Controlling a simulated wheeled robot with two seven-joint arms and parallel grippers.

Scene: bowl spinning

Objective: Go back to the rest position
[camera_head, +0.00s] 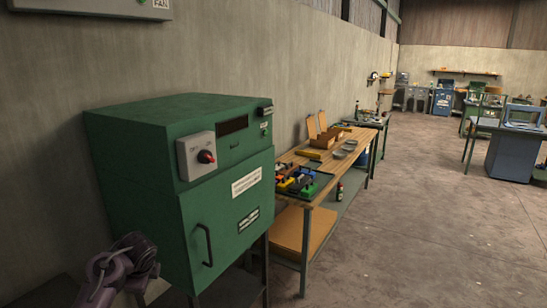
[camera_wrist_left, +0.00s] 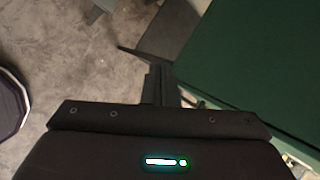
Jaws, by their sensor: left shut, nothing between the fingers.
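My left gripper (camera_wrist_left: 160,72) shows in the left wrist view with its dark fingers together and nothing between them. It is beside a dark green surface that fills the right of that view, and I cannot tell whether they touch. In the head view, part of my left arm is at the lower left, in front of the green machine (camera_head: 150,180), and the fingers cannot be made out there. My right gripper is not in view.
The green machine has a door handle (camera_head: 207,245) and a red knob (camera_head: 206,157). Right of it stands a wooden workbench (camera_head: 349,148) with tools and trays. Open concrete floor (camera_head: 420,230) lies at the right. Other workstations are far back.

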